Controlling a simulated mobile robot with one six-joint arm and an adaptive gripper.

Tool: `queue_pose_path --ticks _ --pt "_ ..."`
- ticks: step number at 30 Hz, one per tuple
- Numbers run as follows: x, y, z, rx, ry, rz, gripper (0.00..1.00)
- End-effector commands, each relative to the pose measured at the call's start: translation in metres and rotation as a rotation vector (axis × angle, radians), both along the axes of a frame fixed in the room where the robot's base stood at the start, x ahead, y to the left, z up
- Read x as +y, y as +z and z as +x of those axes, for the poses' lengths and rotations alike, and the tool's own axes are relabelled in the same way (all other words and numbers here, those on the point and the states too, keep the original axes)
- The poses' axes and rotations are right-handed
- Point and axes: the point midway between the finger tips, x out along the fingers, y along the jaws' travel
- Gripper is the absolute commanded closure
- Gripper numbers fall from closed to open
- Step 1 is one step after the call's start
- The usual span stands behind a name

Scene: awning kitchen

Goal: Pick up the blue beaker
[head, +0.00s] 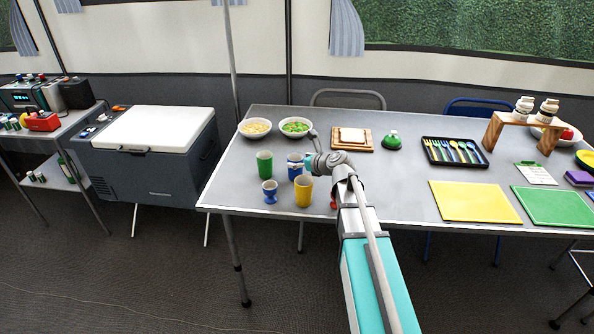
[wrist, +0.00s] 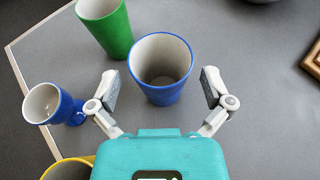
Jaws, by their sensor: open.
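The blue beaker (wrist: 163,92) stands upright on the table in the wrist view, its open mouth showing a grey inside. My gripper (wrist: 160,84) is open, with one finger on each side of the beaker and a visible gap to both. In the head view the blue beaker (head: 293,175) is partly covered by my gripper (head: 303,163), near the left end of the table. Nothing is held.
A green beaker (head: 264,163) stands left of the blue one, a blue egg cup (head: 270,193) and a yellow mug (head: 303,190) nearer the front edge. Two bowls (head: 255,128) of food are behind.

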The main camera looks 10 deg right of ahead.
Motion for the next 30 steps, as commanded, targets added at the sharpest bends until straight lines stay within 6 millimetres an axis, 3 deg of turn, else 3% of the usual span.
queue_pose_path --ticks 6,24,30 --pt "0.010 -0.009 0.017 -0.001 0.000 0.001 0.00" --pt "0.011 -0.008 0.017 0.000 0.000 0.000 0.00" --pt "0.011 -0.008 0.017 0.000 0.000 0.000 0.37"
